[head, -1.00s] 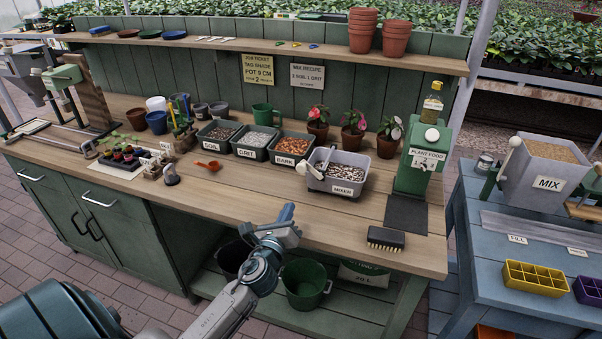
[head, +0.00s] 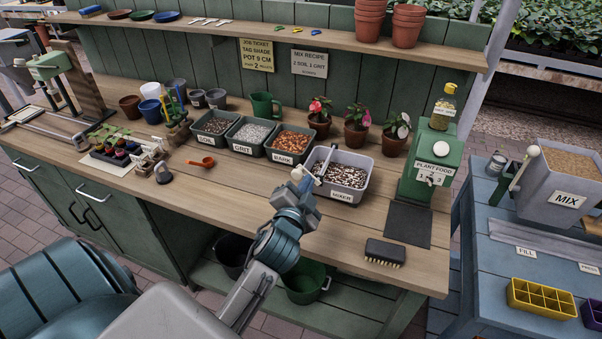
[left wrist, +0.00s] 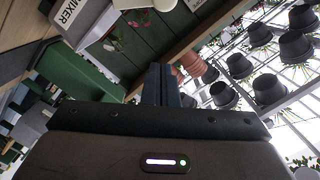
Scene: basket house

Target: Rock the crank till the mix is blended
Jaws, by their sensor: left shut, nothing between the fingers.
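The mixer (head: 342,197) is a grey tub on the bench, filled with a dark and pale speckled mix (head: 346,175). Its crank has a pale arm (head: 323,164) over the tub and a white knob (head: 297,174) at the left side. My left gripper (head: 296,190) is shut and empty, just in front of the knob and the tub's left side; I cannot tell whether it touches the knob. In the left wrist view the shut fingers (left wrist: 161,84) point up, and the mixer (left wrist: 75,20) shows at the upper left. My right gripper is not in view.
Soil (head: 214,128), grit (head: 250,133) and bark (head: 289,141) bins stand left of the mixer. A green plant food dispenser (head: 430,165) and potted plants (head: 357,125) stand right and behind. A brush (head: 384,251) lies near the front edge. Bench front is mostly clear.

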